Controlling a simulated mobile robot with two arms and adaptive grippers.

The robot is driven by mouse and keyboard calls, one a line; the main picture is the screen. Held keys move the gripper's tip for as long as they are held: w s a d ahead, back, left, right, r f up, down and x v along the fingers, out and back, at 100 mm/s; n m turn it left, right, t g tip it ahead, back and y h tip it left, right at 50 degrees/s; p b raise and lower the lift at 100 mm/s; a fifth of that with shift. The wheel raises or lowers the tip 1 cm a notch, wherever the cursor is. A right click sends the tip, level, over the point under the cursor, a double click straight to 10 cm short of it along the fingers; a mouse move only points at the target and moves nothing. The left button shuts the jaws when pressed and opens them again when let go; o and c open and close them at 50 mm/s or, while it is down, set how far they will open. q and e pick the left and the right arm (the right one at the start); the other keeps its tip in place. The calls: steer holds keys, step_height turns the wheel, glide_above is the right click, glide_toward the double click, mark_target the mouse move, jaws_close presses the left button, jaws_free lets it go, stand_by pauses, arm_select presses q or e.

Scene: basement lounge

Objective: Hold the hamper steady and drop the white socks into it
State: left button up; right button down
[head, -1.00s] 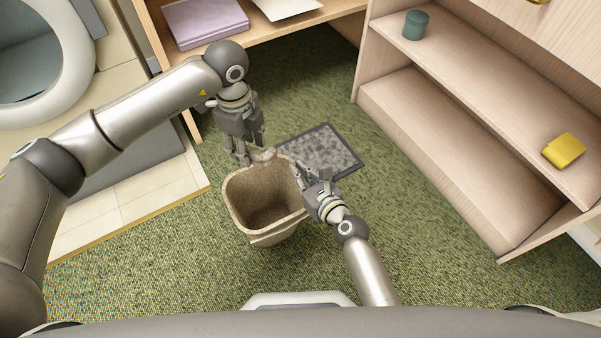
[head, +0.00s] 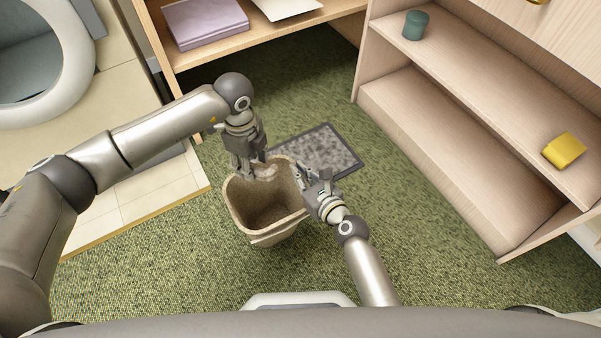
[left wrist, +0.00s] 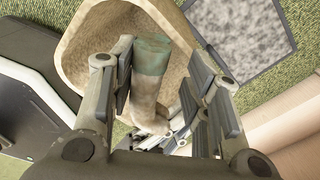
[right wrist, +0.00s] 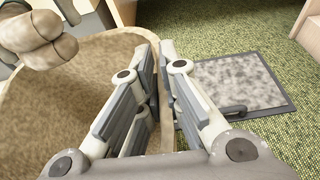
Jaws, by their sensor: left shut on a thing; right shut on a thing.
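The hamper (head: 262,207), a tan open-topped bin, stands upright on the green carpet. My left gripper (head: 252,172) is above its far rim, shut on the socks (head: 266,173). In the left wrist view the socks (left wrist: 146,90) are an off-white rolled bundle with a teal-grey end, between the fingers and over the hamper's opening. The bundle (right wrist: 40,38) also shows at the upper left of the right wrist view. My right gripper (head: 306,180) is shut on the hamper's right rim. The hamper's inside looks empty where visible; its bottom is partly hidden.
A grey mat with a dark border (head: 318,150) lies behind the hamper. A wooden shelf unit (head: 450,140) with a teal jar (head: 415,25) and a yellow item (head: 564,150) stands right. A desk with a purple stack (head: 206,24) is at the back; a white round-doored machine (head: 75,60) is left.

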arm_select(q)
steer(key=shift+f, duration=0.95)
steer(key=o, duration=0.6)
steer(key=shift+f, duration=0.25)
steer(key=shift+c, duration=0.2)
steer(key=o, duration=0.5)
steer(key=shift+r, duration=0.1)
steer(key=shift+o, duration=0.2)
arm_select(e)
steer(key=shift+f, duration=0.1)
arm_select(q)
step_height(320, 180, up, 12)
arm_select(e)
steer(key=c, duration=1.5)
jaws_free()
